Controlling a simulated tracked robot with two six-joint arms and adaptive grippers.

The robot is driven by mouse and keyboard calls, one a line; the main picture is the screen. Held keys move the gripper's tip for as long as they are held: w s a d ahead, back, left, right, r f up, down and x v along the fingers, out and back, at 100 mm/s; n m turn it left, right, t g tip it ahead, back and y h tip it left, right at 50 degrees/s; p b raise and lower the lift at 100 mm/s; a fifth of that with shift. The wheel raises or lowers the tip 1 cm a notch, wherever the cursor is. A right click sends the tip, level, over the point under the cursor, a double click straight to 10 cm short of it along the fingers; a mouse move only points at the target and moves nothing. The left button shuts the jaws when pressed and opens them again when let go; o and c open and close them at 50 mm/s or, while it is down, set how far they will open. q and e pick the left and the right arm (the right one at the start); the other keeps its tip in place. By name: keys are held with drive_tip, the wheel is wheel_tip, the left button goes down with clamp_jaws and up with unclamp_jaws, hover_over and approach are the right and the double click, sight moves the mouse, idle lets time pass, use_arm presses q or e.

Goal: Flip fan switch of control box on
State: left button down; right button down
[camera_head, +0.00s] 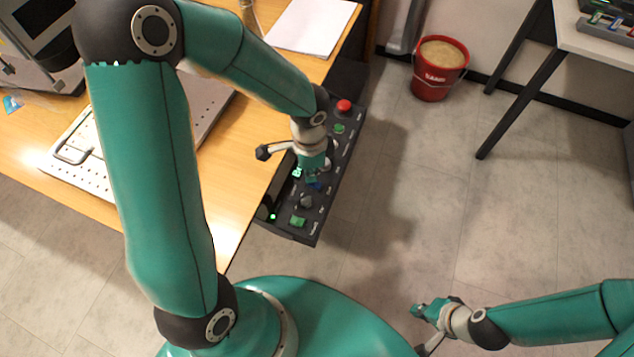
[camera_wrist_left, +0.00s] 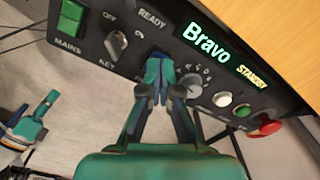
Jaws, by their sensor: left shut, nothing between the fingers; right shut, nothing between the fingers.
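The dark control box (camera_head: 318,212) is mounted at the right edge of the wooden table, and its panel (camera_wrist_left: 90,45) fills the upper wrist view. My left gripper (camera_head: 313,178) is over the middle of the panel, shut and empty. My right gripper (camera_head: 424,325) is shut and empty above the floor, away from the box.
On the panel are a green MAINS switch (camera_wrist_left: 72,18), a key switch (camera_wrist_left: 115,45), a knob (camera_wrist_left: 192,86), a display reading "Bravo" and "STANDBY" (camera_wrist_left: 225,57), and a red button (camera_wrist_left: 266,127). A red bucket (camera_head: 432,84) stands on the floor.

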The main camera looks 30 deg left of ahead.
use_arm(q)
drive_tip(key=shift+f+b, duration=0.75)
drive_tip(key=shift+f, duration=0.15)
drive_tip(key=shift+r, duration=0.1)
drive_tip(key=shift+r+p, duration=2.95)
drive_tip(key=shift+r, duration=0.6)
drive_tip(key=shift+f, duration=0.1)
